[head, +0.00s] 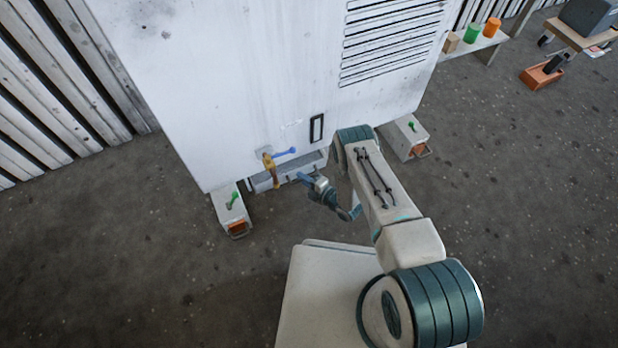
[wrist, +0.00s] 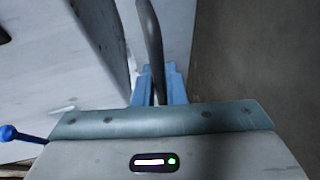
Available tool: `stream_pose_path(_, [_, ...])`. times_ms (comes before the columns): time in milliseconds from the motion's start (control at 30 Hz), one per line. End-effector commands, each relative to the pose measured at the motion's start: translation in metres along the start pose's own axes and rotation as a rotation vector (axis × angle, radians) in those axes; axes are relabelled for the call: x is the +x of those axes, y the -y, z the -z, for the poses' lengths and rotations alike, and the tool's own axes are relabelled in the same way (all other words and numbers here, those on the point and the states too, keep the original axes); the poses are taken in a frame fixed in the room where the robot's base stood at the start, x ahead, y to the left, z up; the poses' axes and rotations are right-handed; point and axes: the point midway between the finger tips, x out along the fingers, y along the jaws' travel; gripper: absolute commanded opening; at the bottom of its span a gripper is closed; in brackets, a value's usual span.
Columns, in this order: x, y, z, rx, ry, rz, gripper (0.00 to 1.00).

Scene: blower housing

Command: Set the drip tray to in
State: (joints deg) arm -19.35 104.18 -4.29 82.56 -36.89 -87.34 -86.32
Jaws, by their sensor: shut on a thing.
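The drip tray (head: 262,182) is a pale, shallow drawer with a grey inside, low under the white housing. It sticks out a little from the housing's lower front edge. My gripper (head: 303,178) is at the tray's front, with blue fingers. In the wrist view my gripper (wrist: 158,88) is shut on a dark grey bar (wrist: 151,40), which looks like the tray's handle. The fingers and my wrist hide part of the tray front in the head view.
The white housing (head: 260,70) stands ahead. A brass tap (head: 270,165) with a blue lever (head: 285,152) hangs just left of my gripper, over the tray. Feet with green levers stand left (head: 231,208) and right (head: 405,137). A dark slot handle (head: 316,128) is above. Floor at left is free.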

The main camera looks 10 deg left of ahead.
Motion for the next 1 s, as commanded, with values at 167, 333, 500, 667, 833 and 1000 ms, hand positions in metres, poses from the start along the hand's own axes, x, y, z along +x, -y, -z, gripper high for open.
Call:
stream_pose_path(167, [0.004,-0.002,-0.002,-0.002,0.004,-0.005,0.0])
stream_pose_path(333, [0.005,-0.002,-0.002,-0.002,0.005,-0.006,0.0])
stream_pose_path(500, [0.005,-0.003,-0.003,-0.003,0.005,-0.009,0.19])
stream_pose_path(667, [0.005,-0.004,-0.003,-0.003,0.005,-0.011,0.19])
stream_pose_path(833, [-0.006,-0.006,-0.003,-0.003,0.007,-0.009,0.19])
stream_pose_path(1000, [-0.04,-0.006,-0.003,0.001,0.008,-0.002,0.19])
